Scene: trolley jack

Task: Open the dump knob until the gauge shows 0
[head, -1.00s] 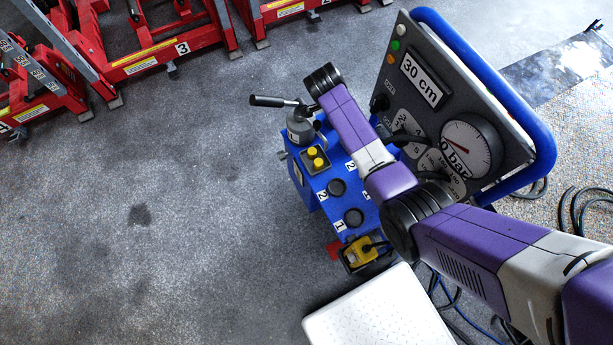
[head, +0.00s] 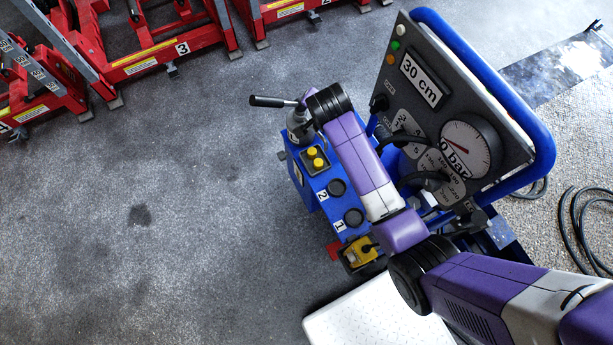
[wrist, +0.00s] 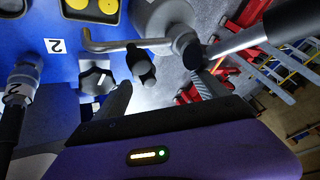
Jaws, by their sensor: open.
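The round white gauge (head: 470,145) is on the dark panel at the right of the head view. Its needle is too small to read surely, and the text by it is partly hidden. In the head view my own arm hides the fingers and the knob.
The pump's black-ended lever (head: 272,101) reaches left from the blue unit (head: 307,190). Red stands (head: 150,60) are far left; the floor between is clear.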

